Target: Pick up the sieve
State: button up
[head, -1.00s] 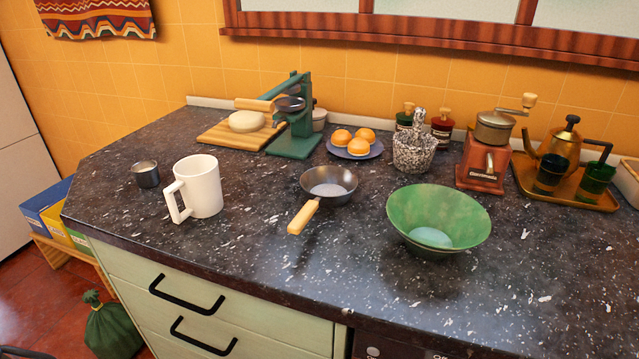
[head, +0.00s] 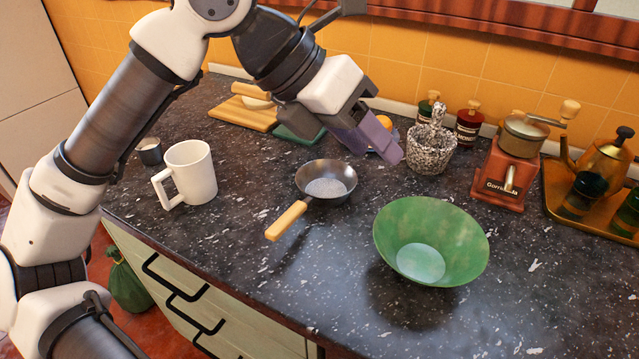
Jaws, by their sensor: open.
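The sieve (head: 327,184) is a dark round bowl with a pale, mesh-like bottom. It rests on the dark speckled counter near the middle of the head view. Its light wooden handle (head: 287,220) points toward the front left. My gripper (head: 366,146) is open and empty. It is above the counter, behind and to the upper right of the sieve, apart from it. The gripper hides most of the plate of oranges and the green stand behind it.
A white mug (head: 190,172) and small dark cup (head: 149,151) stand left of the sieve. A green bowl (head: 432,222) is to its right. A speckled mortar (head: 431,150), red grinder (head: 504,176) and tray with a brass pot (head: 584,160) stand behind. The front counter is clear.

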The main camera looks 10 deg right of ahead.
jog(key=w+a+f+n+y, duration=0.2)
jog(key=w+a+f+y, duration=0.1)
jog(key=n+y+p, duration=0.2)
jog(key=n+y, duration=0.1)
jog(key=y, duration=0.2)
send_over(281, 223)
notch_tip(281, 223, down, 10)
jog(key=shift+f, duration=0.1)
jog(key=shift+f+p, duration=0.7)
jog(key=shift+f, duration=2.4)
grip_shut()
